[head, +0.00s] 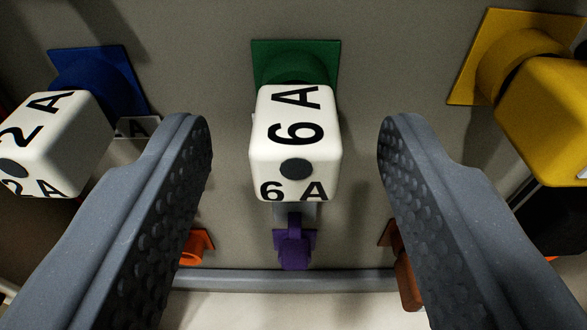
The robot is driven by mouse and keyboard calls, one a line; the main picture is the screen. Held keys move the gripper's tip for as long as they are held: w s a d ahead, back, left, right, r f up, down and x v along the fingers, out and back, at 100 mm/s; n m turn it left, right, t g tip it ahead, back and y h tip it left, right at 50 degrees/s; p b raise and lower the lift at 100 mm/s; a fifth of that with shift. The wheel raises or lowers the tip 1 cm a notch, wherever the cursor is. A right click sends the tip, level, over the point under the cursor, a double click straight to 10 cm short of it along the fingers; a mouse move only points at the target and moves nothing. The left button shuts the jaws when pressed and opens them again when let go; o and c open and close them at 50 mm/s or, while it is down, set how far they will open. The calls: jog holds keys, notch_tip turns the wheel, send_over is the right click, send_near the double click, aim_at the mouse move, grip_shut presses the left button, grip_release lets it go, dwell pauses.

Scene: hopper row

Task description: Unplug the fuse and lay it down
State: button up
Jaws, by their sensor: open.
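A white block-shaped fuse (293,150) marked "6 A" sits in a green socket (270,60) on the grey panel, in the middle of the head view. It has a dark round spot on its front. My gripper (293,150) is open, with one grey dimpled finger on each side of this fuse. There is a clear gap on both sides, and neither finger appears to touch it. Another white fuse (50,140), marked "2 A", sits at a blue socket (90,75) on the left.
A yellow block (550,110) stands out from a yellow socket plate (487,65) at the right. A purple fitting (294,245) is below the middle fuse, with orange parts (197,246) either side of it. A grey rail (285,281) and pale surface (285,305) lie at the bottom.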

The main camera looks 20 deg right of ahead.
jog(key=shift+w+d, duration=0.15)
jog(key=shift+w, duration=0.35)
jog(key=shift+c, duration=0.4)
grip_shut()
jog(key=c, duration=0.6)
grip_release()
jog(key=shift+c, duration=0.2)
grip_shut()
jog(key=shift+s, duration=0.2)
jog(key=shift+s, duration=0.3)
jog(key=shift+p+v, duration=0.4)
jog(key=shift+v, duration=0.7)
